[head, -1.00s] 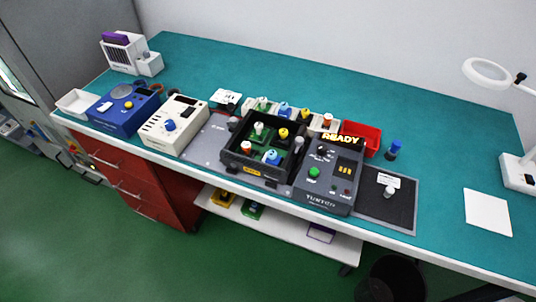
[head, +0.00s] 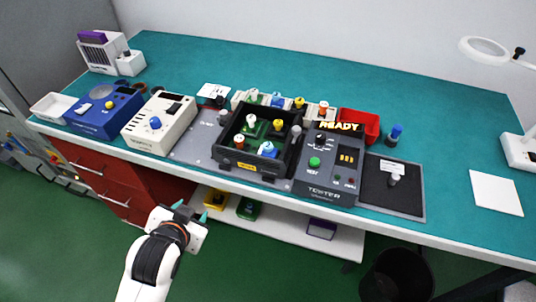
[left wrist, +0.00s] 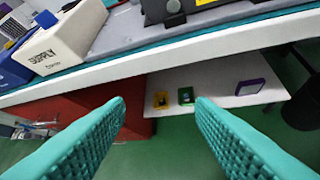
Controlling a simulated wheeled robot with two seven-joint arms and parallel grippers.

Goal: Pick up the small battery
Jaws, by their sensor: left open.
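No single thing is clearly recognisable as the small battery. Small upright cylinders that could be cells are a grey one (head: 393,180) on the dark mat and a blue one with a dark base (head: 394,135) on the bench. Several coloured-capped pieces stand in the black tray (head: 248,178); their kind is too small to tell. My left gripper (head: 190,209) is open and empty in front of the bench edge. Its teal fingers are spread apart in the left wrist view (left wrist: 160,106), facing the lower shelf. My right gripper is out of view.
The bench front edge (left wrist: 200,55) crosses above my left fingers. Beside the tray stand a dark tester (head: 331,190) reading READY and a cream supply box (head: 158,123). A lower shelf (head: 290,228) holds yellow, green and purple items. A bin (head: 396,275) stands on the floor.

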